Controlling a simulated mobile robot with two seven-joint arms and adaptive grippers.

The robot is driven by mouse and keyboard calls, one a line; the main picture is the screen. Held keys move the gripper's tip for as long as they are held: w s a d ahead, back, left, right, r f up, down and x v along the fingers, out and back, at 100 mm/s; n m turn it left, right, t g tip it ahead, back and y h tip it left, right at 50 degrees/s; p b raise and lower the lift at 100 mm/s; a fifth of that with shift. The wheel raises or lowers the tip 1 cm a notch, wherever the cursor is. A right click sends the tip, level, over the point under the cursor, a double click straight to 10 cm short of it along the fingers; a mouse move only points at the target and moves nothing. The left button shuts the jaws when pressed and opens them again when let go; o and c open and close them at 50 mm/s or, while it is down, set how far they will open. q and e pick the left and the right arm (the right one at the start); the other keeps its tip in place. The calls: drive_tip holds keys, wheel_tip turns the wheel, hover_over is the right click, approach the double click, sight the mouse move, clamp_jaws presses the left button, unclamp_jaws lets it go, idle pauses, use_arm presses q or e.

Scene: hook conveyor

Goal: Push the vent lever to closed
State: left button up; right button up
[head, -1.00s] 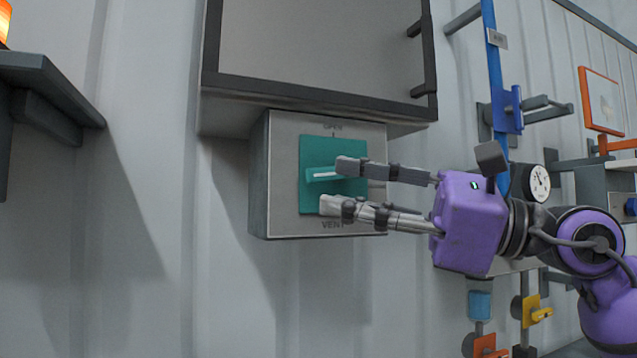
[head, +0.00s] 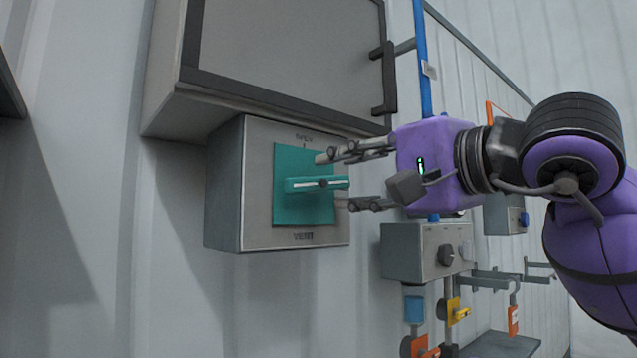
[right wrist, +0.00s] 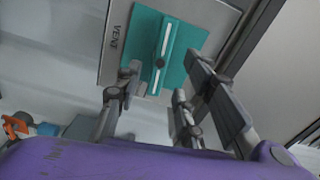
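The vent lever is a teal bar with a white stripe (head: 305,184) on a teal plate (head: 291,211), on a grey box (head: 228,190) marked VENT below and a partly covered label above. The bar lies about level in the head view. It also shows in the right wrist view (right wrist: 162,58). My right gripper (head: 331,180) is open, its fingers apart at the bar's right end, one higher and one lower. In the right wrist view the gripper's fingers (right wrist: 166,76) flank the bar; I cannot tell if they touch it. My left gripper is not in view.
A dark-framed cabinet (head: 290,60) overhangs the vent box. A grey control box with a black knob (head: 446,254) is below my right gripper. A blue upright (head: 422,65) and wall fittings stand to the right.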

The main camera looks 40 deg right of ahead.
sight(320, 183)
drive_tip(key=w, duration=0.3)
drive_tip(key=w+a, duration=0.1)
drive_tip(key=w, duration=0.1)
drive_tip(key=shift+w+r+p, duration=0.1)
drive_tip(key=shift+w+p, duration=0.15)
drive_tip(key=shift+p, duration=0.05)
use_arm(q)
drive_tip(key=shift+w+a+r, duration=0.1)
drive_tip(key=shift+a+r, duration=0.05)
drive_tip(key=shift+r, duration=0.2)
use_arm(e)
drive_tip(key=shift+w, duration=0.4)
drive_tip(key=shift+c, duration=0.4)
clamp_jaws()
drive_tip(key=shift+m+b, duration=0.7)
drive_tip(key=shift+b, duration=0.2)
drive_tip(key=shift+c, duration=0.6)
unclamp_jaws()
drive_tip(key=shift+o, duration=1)
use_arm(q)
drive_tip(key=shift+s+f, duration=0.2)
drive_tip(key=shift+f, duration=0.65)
